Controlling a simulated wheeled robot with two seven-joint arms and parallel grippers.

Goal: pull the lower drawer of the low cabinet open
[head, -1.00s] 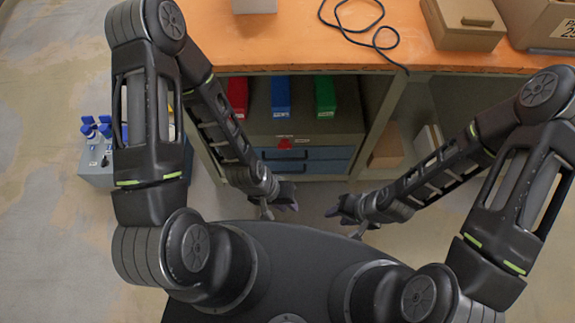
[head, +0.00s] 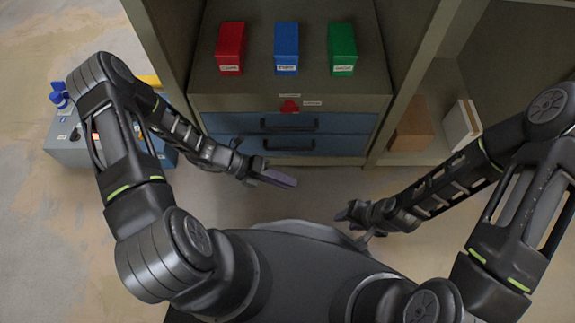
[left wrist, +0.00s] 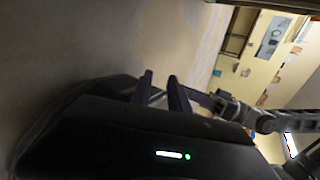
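The low cabinet (head: 235,104) stands under the bench in the head view, with two blue drawers in its front. The lower drawer (head: 225,144) has a black bar handle (head: 289,148) and looks shut, level with the upper drawer (head: 222,122). My left gripper (head: 284,179) is in front of the lower drawer and below it in the picture, apart from the handle. Its two fingers show apart and empty in the left wrist view (left wrist: 160,92). My right gripper (head: 346,212) is further right and nearer my body, touching nothing visible; its finger gap is unclear.
Red (head: 231,48), blue (head: 286,49) and green (head: 342,49) boxes stand on the cabinet. A small red thing (head: 290,106) sits at its upper front edge. A grey box with blue-topped items (head: 66,148) is at left. A brown box (head: 412,125) is in the right bay.

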